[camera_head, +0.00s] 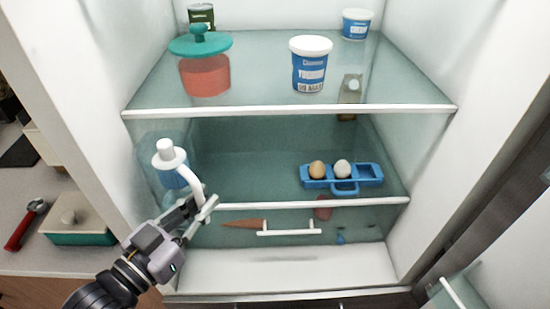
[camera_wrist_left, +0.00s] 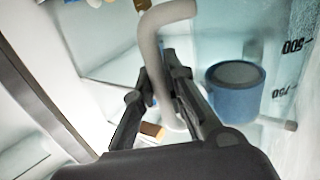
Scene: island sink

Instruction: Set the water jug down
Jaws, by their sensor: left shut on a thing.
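The water jug is clear, with a white lid (camera_head: 168,156), a white curved handle (camera_head: 193,188) and a blue insert (camera_head: 172,178). It is at the left end of the middle fridge shelf (camera_head: 260,204). I cannot tell whether its base touches the shelf. My left gripper (camera_head: 199,207) is shut on the handle. In the left wrist view the handle (camera_wrist_left: 154,60) runs between the fingers (camera_wrist_left: 165,100). The blue insert (camera_wrist_left: 235,90) and volume marks on the clear wall show beside it. My right gripper is not in view.
A blue egg holder (camera_head: 372,175) with two eggs is at the middle shelf's right; the shelf's centre is clear. The top shelf (camera_head: 290,109) holds a teal-lidded jar (camera_head: 205,75), yogurt tubs (camera_head: 309,68) and a can. A drawer with a carrot (camera_head: 243,224) is below.

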